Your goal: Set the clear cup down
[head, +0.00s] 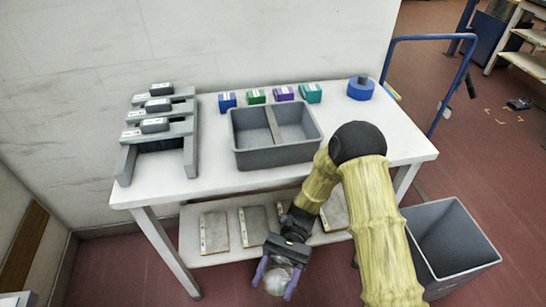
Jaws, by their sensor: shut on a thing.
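A clear cup (277,278) sits between the purple fingers of my gripper (275,280) in the head view. My gripper is shut on the cup and holds it low in front of the white table (218,187), beyond its front edge. The arm comes in from the lower right. The cup is small and partly hidden by the fingers, so its contents cannot be told.
A grey two-part bin (240,154) stands mid-table, with a grey stepped rack (188,153) to its left. Several small coloured boxes (256,97) and a blue round thing (360,90) line the back. A grey open bin (474,262) stands right. Free tabletop lies right of the two-part bin.

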